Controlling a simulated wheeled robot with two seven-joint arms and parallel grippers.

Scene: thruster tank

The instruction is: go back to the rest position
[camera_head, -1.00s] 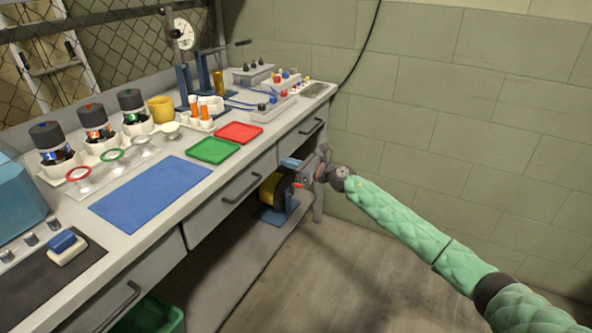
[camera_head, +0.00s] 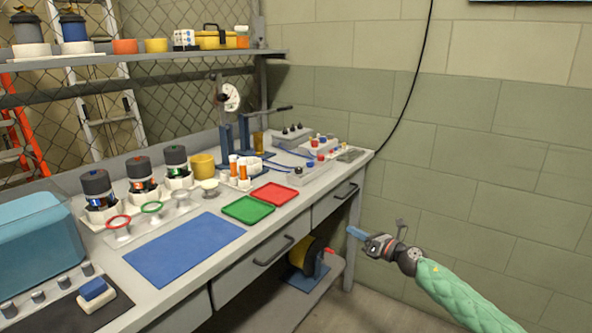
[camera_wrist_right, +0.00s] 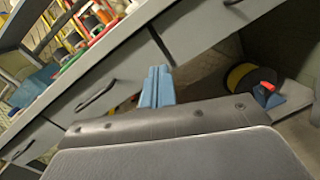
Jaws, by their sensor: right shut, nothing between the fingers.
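My right gripper (camera_head: 357,234) has blue fingers and a green padded arm coming in from the lower right. It is in the air in front of the drawers, beside the bench's right end. Its fingers are shut with nothing between them. In the right wrist view the blue fingers (camera_wrist_right: 156,87) lie together, with the drawer fronts and the lower shelf beyond them. My left gripper shows in neither view.
The bench (camera_head: 185,285) carries a blue mat (camera_head: 185,248), a green tray (camera_head: 248,209), a red tray (camera_head: 274,194) and several jars. Below is a yellow and black reel (camera_head: 303,255). A green block wall (camera_head: 510,150) stands behind my right arm. Floor shows below the arm.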

